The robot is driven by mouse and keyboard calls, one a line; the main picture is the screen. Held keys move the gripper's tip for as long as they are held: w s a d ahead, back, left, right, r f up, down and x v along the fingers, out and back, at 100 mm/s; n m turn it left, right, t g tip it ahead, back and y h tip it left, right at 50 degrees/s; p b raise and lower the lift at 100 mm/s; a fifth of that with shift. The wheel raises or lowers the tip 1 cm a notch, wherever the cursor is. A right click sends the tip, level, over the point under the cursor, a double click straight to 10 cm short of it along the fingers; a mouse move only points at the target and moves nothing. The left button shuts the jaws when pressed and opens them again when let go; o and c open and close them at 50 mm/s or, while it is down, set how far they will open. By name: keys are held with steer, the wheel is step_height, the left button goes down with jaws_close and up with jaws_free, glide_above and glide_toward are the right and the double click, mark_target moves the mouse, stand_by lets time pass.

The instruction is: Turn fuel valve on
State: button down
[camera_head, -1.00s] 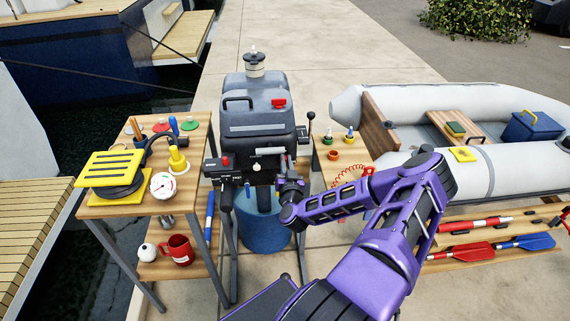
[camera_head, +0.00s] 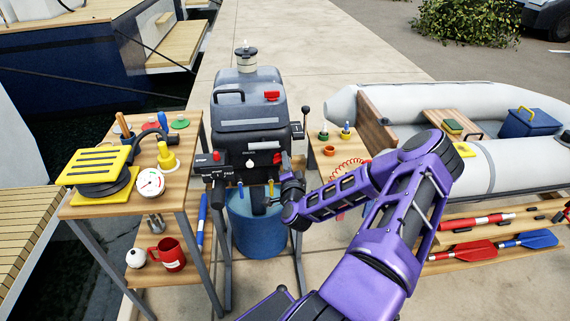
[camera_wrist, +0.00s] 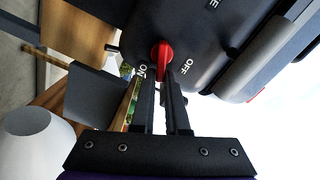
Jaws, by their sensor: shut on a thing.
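The outboard motor (camera_head: 250,125) stands upright on a frame, with a dark control face toward me. The fuel valve is a small red lever (camera_head: 277,158) at the right of that face, right of a white knob (camera_head: 250,161). In the wrist view the red lever (camera_wrist: 162,56) points down, between the printed words ON at left and OFF at right. My gripper (camera_wrist: 165,88) is shut on the lever's lower end, one finger on each side. In the head view my gripper (camera_head: 284,163) is at the motor's front right, its fingertips partly hidden.
A wooden table (camera_head: 190,200) with a yellow pump (camera_head: 95,170) and gauge (camera_head: 150,182) stands left. A blue bucket (camera_head: 257,235) is below the motor. A grey inflatable boat (camera_head: 400,110) and an oar rack (camera_head: 440,262) are at right. A black upright lever (camera_head: 305,115) stands nearby.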

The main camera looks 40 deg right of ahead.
steer(key=m+b, duration=0.1)
steer(key=m, duration=0.1)
steer(key=f+m+b, duration=0.1)
steer(key=m, duration=0.1)
steer(key=shift+m, duration=0.3)
stand_by(0.3)
steer(key=c, duration=0.9)
jaws_free()
steer(key=v, duration=1.7)
steer(key=shift+s, duration=0.3)
